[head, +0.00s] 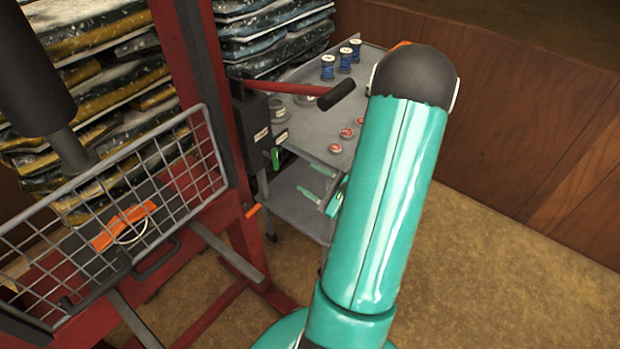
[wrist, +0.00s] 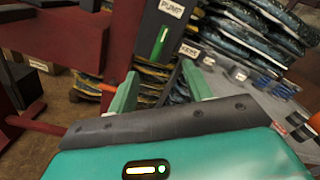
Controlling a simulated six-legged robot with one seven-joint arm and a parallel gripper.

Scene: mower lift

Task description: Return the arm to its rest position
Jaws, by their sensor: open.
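My teal arm (head: 385,190) rises through the middle of the head view and hides part of the trolley behind it. My gripper (head: 315,181) shows just left of the arm, its two pale green fingers apart with nothing between them. In the wrist view my gripper (wrist: 160,90) is open and empty, with one finger on each side. The green handle also shows in the head view (head: 275,157).
The red lift frame (head: 190,80) and a wire mesh guard (head: 150,190) stand at left. A grey trolley (head: 305,125) holds blue spools and red-topped tins. A red lever with a black grip (head: 337,93) juts over it. Stacked bags stand behind. Floor at right (head: 520,280) is clear.

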